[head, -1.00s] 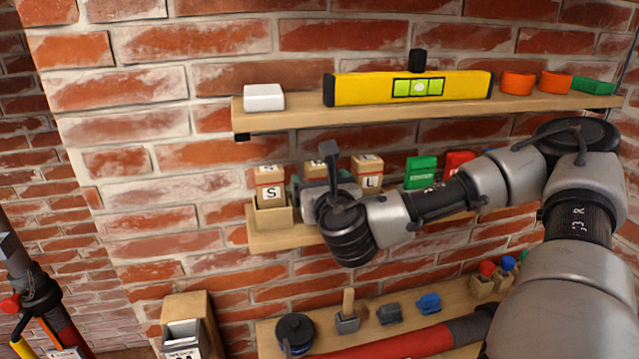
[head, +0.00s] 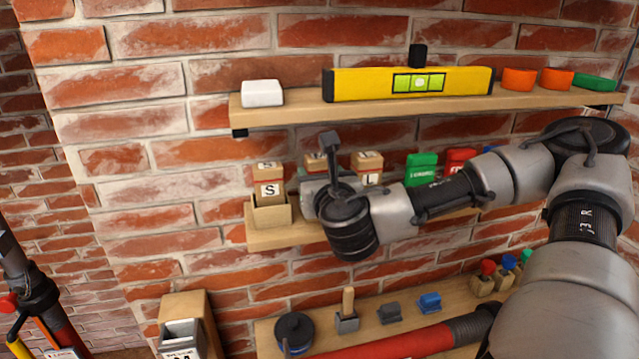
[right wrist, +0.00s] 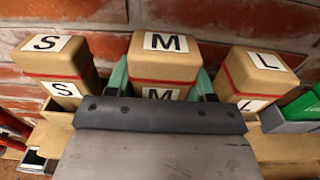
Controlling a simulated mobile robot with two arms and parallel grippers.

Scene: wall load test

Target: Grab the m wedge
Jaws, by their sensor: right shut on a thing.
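The M wedge (right wrist: 162,58) is a tan block with a red band and white M labels. It stands in the middle of the right wrist view, between the S block and the L block. My right gripper (right wrist: 162,88) has green-padded fingers on both sides of it and is shut on it. In the head view the M wedge (head: 316,158) shows only in part behind my right wrist. The S block (head: 269,182) stands in a wooden holder at its left, and the L block (head: 368,166) is at its right. My left gripper is not clearly in view.
An upper shelf (head: 300,112) above my right gripper holds a yellow level (head: 410,84), a white block (head: 262,93) and orange rings. Green and red boxes stand right of the L block. A lower shelf (head: 385,337) holds small tools. The brick wall is close behind.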

